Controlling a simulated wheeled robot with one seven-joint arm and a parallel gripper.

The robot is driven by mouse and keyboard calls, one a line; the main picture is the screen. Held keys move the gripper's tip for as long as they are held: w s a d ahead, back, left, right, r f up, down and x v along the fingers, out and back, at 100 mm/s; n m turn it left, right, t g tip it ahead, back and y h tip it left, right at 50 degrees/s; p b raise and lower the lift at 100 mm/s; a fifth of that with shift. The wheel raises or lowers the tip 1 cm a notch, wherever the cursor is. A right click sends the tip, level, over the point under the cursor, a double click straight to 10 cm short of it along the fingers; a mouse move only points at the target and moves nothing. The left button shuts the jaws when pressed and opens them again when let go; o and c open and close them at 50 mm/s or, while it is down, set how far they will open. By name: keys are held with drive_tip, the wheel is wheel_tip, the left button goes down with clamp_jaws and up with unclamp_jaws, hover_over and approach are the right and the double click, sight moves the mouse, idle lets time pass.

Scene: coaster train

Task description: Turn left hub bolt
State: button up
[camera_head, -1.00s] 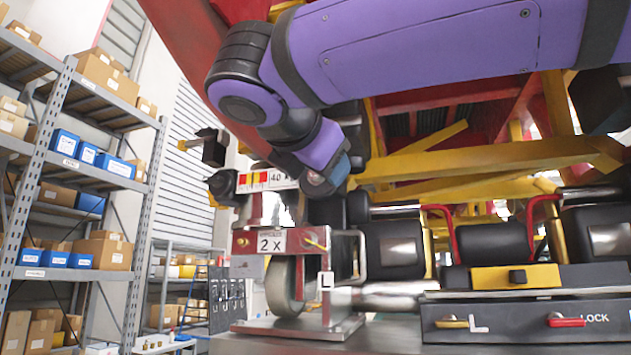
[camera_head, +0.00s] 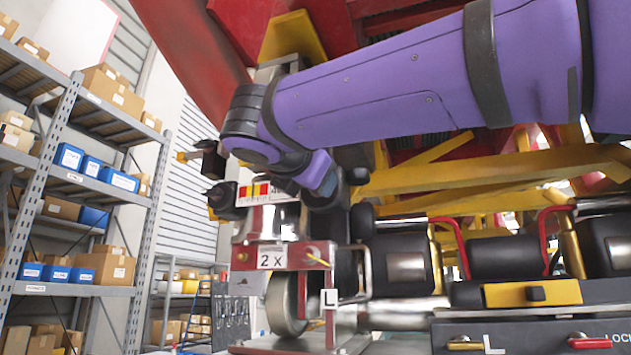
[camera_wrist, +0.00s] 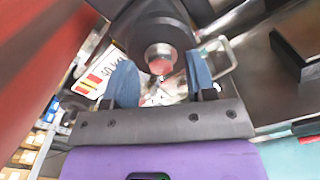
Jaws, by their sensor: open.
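The wheel assembly (camera_head: 287,303) stands at the centre bottom in the head view, in a red bracket with a "2 X" plate (camera_head: 271,258) and an "L" tag (camera_head: 330,299). My gripper (camera_wrist: 161,80) is open in the wrist view, with its blue pads apart. Just beyond and between the pads is a dark round part with a silver and reddish round end (camera_wrist: 160,60), perhaps the hub bolt; I cannot tell for certain. Contact is not clear. In the head view my gripper (camera_head: 325,190) is beside the red-and-yellow "40" label (camera_head: 254,193), and its fingers are not clear.
A grey control panel (camera_head: 560,332) marked L and LOCK with red and yellow handles is at lower right. Black seats and yellow beams fill the right side. A tall shelf (camera_head: 80,200) with boxes stands at left. A red beam (camera_head: 185,50) slopes close by.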

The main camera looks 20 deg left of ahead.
drive_tip(key=shift+w, duration=0.5)
drive_tip(key=c, duration=0.9)
drive_tip(key=m, duration=1.9)
drive_tip(key=f+m, duration=0.1)
drive_tip(key=m, duration=0.9)
drive_tip(key=shift+a, duration=0.15)
